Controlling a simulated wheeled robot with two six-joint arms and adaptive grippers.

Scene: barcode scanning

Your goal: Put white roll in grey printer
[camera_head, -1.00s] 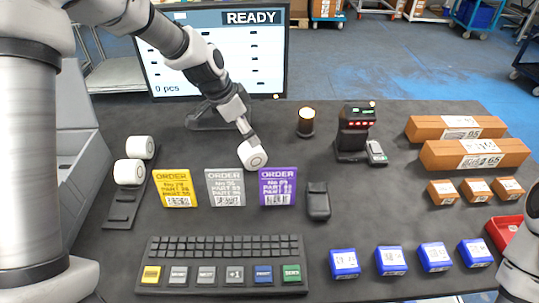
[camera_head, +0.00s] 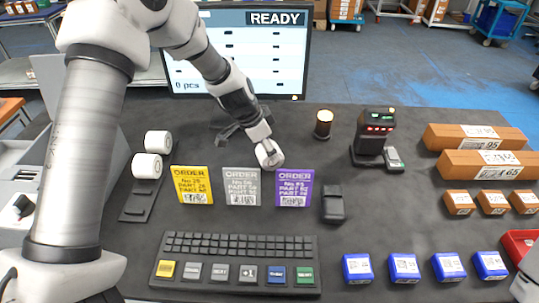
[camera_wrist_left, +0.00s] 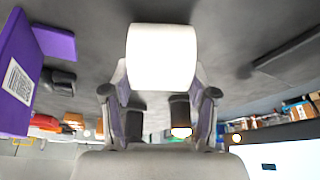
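My left gripper (camera_head: 262,138) is shut on a white roll (camera_head: 269,153), held near the upper edge of the grey and purple order cards. In the left wrist view the white roll (camera_wrist_left: 161,57) sits between the two fingers (camera_wrist_left: 155,100). Two other white rolls (camera_head: 158,141) (camera_head: 147,166) stand on a dark holder (camera_head: 140,203) at the left of the table. A grey housing (camera_head: 18,185) with a black knob, apparently the grey printer, is at the left edge, partly hidden by my left arm. My right gripper is not in view.
Brown boxes (camera_head: 485,164) and blue boxes (camera_head: 403,267) fill the right. A monitor (camera_head: 240,50) stands behind.

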